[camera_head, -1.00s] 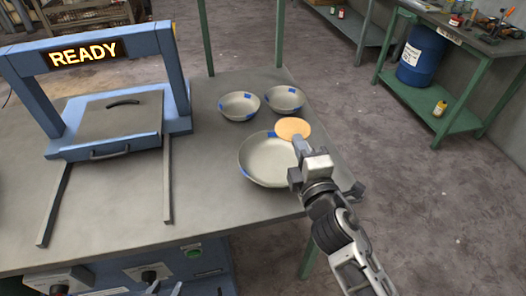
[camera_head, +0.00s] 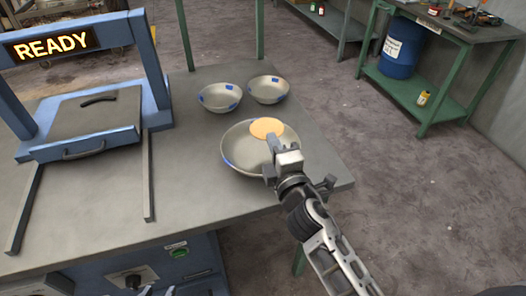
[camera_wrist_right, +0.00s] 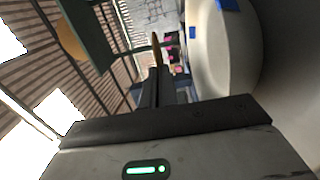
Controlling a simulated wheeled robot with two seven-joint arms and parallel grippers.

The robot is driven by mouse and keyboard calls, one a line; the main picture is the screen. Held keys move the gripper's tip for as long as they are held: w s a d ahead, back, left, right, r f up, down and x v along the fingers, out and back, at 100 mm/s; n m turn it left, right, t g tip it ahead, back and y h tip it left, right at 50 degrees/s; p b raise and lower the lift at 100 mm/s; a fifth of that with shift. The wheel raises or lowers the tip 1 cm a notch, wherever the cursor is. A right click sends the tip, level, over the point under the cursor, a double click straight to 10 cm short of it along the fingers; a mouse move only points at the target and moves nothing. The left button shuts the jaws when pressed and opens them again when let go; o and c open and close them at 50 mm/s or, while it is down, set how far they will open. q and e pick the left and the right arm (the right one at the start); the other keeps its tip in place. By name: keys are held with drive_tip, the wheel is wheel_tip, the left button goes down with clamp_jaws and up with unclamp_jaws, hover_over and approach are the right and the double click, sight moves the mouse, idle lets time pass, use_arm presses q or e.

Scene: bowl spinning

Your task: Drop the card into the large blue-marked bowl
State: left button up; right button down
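The card is a round tan disc (camera_head: 267,128). My right gripper (camera_head: 274,146) is shut on its near edge. In the head view the card overlaps the far inside of the large pale bowl (camera_head: 240,160), which has blue marks on its rim; its height above the bowl is unclear. In the right wrist view the card (camera_wrist_right: 155,48) shows nearly edge-on between the fingertips (camera_wrist_right: 155,80), beside a pale bowl with blue marks (camera_wrist_right: 225,55). Small parts at the bottom edge of the head view (camera_head: 158,291) may be my left gripper, mostly cut off.
Two smaller blue-marked bowls (camera_head: 219,97) (camera_head: 268,89) stand behind the large one. A blue press frame with a READY sign (camera_head: 50,46) stands on the left of the grey table (camera_head: 190,205). The table's right edge lies close to the large bowl.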

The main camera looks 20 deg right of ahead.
drive_tip(key=c, duration=1.6)
unclamp_jaws()
